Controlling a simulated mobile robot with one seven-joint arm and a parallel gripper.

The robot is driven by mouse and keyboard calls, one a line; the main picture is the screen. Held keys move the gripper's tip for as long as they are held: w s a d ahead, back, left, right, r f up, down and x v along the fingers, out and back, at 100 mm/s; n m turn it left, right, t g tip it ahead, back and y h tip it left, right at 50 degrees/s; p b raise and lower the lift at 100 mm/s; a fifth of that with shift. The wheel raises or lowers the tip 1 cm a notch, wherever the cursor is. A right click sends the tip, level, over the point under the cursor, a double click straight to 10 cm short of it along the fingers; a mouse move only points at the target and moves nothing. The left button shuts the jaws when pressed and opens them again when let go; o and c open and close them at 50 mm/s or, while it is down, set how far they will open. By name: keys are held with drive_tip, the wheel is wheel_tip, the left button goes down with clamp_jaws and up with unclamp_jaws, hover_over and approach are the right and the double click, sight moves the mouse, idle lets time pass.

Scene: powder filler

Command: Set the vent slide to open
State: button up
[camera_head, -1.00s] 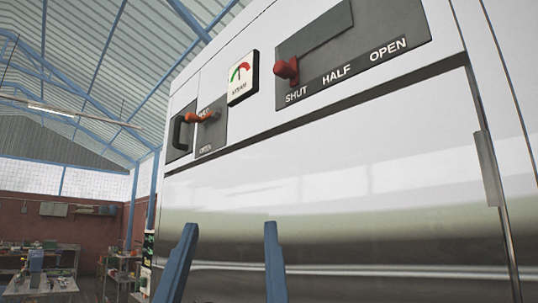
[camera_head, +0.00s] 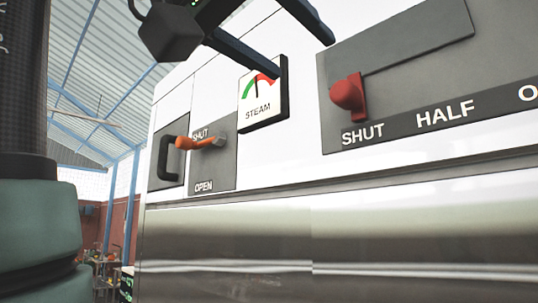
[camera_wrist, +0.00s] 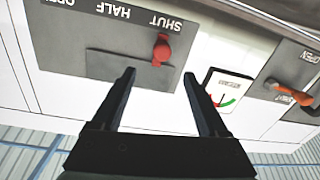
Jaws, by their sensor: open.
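The vent slide is a grey plate (camera_head: 420,60) lettered SHUT, HALF and OPEN, with a red knob (camera_head: 349,95). The knob stands above the word SHUT, at the left end. In the wrist view the plate (camera_wrist: 80,35) appears upside down, with the red knob (camera_wrist: 162,50) beyond my fingers, near the gap between them. My gripper (camera_wrist: 160,78) is open and empty, apart from the knob. In the head view my gripper (camera_head: 300,25) shows at the top, above and left of the knob.
A STEAM gauge (camera_head: 262,95) sits left of the vent plate. Further left are an orange lever (camera_head: 195,143) on a SHUT/OPEN plate and a black handle (camera_head: 168,158). A ledge runs along the white machine front (camera_head: 300,155) below them.

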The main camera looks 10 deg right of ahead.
sight(340, 91)
drive_tip(key=p+x, duration=0.6)
drive_tip(key=x, duration=0.6)
drive_tip(key=shift+w+r, duration=0.1)
drive_tip(key=shift+w, duration=0.1)
drive_tip(key=shift+w+d, duration=0.25)
drive_tip(key=shift+w, duration=0.05)
drive_tip(key=shift+s, duration=0.1)
drive_tip(key=shift+c, duration=0.2)
clamp_jaws()
idle(0.4)
